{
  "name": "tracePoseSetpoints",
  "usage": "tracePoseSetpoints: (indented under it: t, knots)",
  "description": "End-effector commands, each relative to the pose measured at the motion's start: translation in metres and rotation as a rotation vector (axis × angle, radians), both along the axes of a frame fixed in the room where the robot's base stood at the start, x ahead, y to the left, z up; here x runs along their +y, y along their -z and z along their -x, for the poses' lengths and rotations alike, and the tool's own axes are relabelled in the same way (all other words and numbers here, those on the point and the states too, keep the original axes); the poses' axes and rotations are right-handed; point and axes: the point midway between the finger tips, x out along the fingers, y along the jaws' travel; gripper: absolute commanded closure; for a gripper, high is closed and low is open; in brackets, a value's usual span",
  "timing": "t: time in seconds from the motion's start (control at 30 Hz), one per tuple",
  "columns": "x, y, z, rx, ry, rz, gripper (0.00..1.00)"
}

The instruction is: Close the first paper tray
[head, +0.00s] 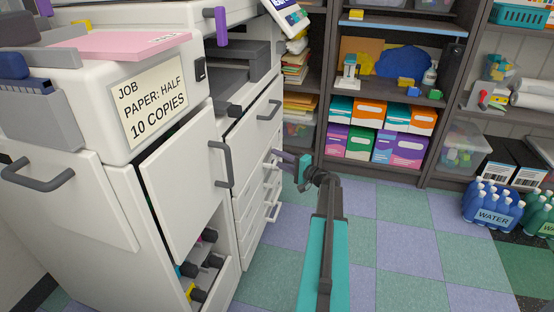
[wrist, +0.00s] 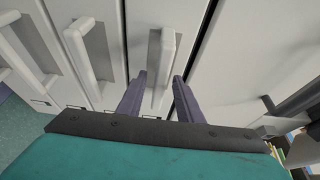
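The white copier (head: 120,65) stands at the left in the head view, with a stack of paper tray fronts (head: 250,195) low on its right side. In the wrist view the tray fronts appear as side-by-side white panels, each with a white bar handle. My gripper (head: 275,156) is at the upper trays. In the wrist view its purple fingers (wrist: 159,76) are apart, one on each side of the handle (wrist: 166,50) of the tray nearest the right. I cannot tell whether they touch it. A dark gap runs along that tray's right edge; how far it is pulled out is unclear.
A copier door (head: 186,185) with a dark handle hangs open at the front, showing toner parts below. Another panel (head: 255,125) with a dark handle is above the trays. Shelves (head: 390,105) stand behind, and water bottles (head: 492,204) at right. The checkered floor (head: 400,240) is clear.

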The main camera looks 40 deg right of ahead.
Motion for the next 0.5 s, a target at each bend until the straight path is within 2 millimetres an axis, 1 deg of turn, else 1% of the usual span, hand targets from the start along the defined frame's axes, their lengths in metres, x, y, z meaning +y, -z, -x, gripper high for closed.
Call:
tracePoseSetpoints:
  t: [0.17, 0.27, 0.5]
  knots:
    - [-0.001, -0.001, 0.012, 0.001, 0.001, -0.001, 0.67]
    - [-0.002, -0.002, 0.024, 0.001, 0.002, -0.001, 0.67]
    - [-0.006, -0.002, 0.061, 0.000, 0.002, -0.001, 0.67]
